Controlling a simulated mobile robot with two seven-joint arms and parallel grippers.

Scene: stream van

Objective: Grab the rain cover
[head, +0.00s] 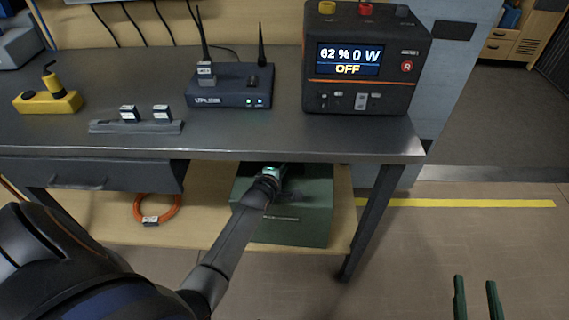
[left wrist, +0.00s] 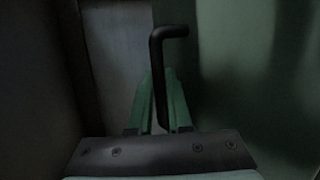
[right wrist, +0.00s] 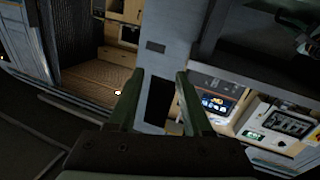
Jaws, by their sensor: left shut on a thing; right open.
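I cannot make out a rain cover for sure in any view. A dark green box (head: 310,215) stands on the lower shelf under the bench. My left gripper (head: 275,172) is at the top of this box, mostly hidden by its own wrist. In the left wrist view, the left gripper (left wrist: 161,85) is shut on a black bent bar (left wrist: 156,60), which looks like a handle, beside a dark green surface (left wrist: 245,70). My right gripper (head: 475,285) is open and empty at the lower right, over the floor; its spread fingers show in the right wrist view (right wrist: 159,85).
The grey bench (head: 270,140) carries a router (head: 230,92), a power station (head: 365,60) reading OFF, a yellow device (head: 47,102) and a grey strip (head: 105,128) with two white-labelled pieces. An orange cable coil (head: 140,212) lies on the lower shelf (head: 190,230). Floor right of the bench is clear.

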